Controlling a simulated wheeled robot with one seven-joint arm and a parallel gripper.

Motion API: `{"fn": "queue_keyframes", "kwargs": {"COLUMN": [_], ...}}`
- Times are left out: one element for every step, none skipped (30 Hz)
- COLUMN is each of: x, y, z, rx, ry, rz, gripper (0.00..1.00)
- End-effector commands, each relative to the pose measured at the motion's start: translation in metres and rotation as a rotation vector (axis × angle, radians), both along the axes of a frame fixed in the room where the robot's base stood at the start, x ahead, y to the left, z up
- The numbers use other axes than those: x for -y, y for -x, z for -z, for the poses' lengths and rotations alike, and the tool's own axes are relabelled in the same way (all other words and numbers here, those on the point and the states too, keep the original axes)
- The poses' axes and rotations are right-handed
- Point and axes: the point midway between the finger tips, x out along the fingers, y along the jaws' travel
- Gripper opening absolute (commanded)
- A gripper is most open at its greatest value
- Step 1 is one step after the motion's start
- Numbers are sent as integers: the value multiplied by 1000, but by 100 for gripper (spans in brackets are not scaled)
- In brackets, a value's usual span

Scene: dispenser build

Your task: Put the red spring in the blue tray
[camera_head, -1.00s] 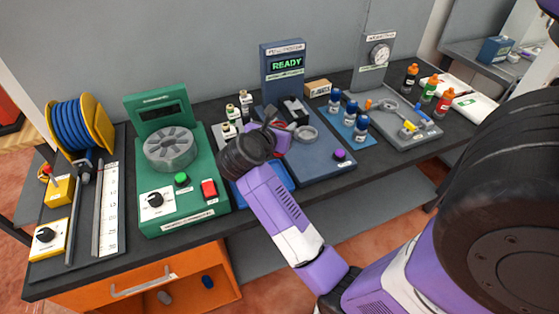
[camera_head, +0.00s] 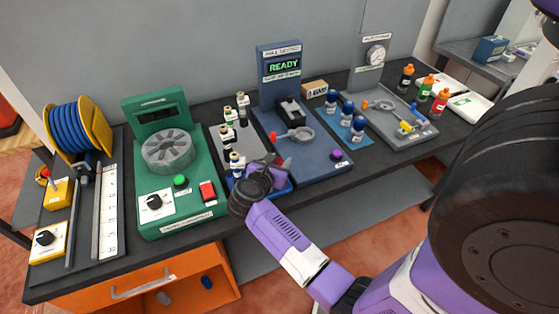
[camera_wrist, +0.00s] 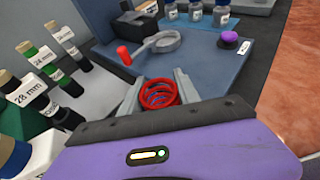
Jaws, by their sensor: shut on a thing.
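The red spring (camera_wrist: 160,94) sits between the two grey fingers of my gripper (camera_wrist: 158,97) in the wrist view. My gripper is shut on it. In the head view my gripper (camera_head: 276,165) is over the blue tray (camera_head: 287,188) at the front of the bench, and the spring is hard to make out there. The tray's right front part shows beside my wrist; my arm hides much of the rest. I cannot tell whether the spring touches the tray floor.
Several labelled bottles (camera_head: 241,106) stand left of and behind the gripper. A blue-grey machine (camera_head: 318,165) with a ring-shaped, red-handled part (camera_head: 295,135) lies to the right. A green machine (camera_head: 179,212) stands to the left. An orange drawer (camera_head: 190,278) is below the bench.

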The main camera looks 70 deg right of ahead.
Motion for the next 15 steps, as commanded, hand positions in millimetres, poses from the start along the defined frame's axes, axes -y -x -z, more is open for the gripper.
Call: {"fn": "queue_keyframes", "kwargs": {"x": [0, 0, 0, 0, 0, 0, 0, 0, 0, 0, 0, 0, 0, 0, 0], "y": [0, 0, 0, 0, 0, 0, 0, 0, 0, 0, 0, 0, 0, 0, 0], "z": [-1, -1, -1, 0, 0, 2, 3, 4, 2, 2, 2, 2, 2, 2, 2], "rx": [1, 1, 1, 1, 1, 1, 1, 1, 1, 1, 1, 1, 1, 1, 1], "ry": [1, 1, 0, 0, 0, 0, 0, 0, 0, 0, 0, 0, 0, 0, 0], "rz": [0, 0, 0, 0, 0, 0, 0, 0, 0, 0, 0, 0, 0, 0, 0], "gripper": [0, 0, 0, 0, 0, 0, 0, 0, 46, 52, 58, 60, 60, 60, 60]}}
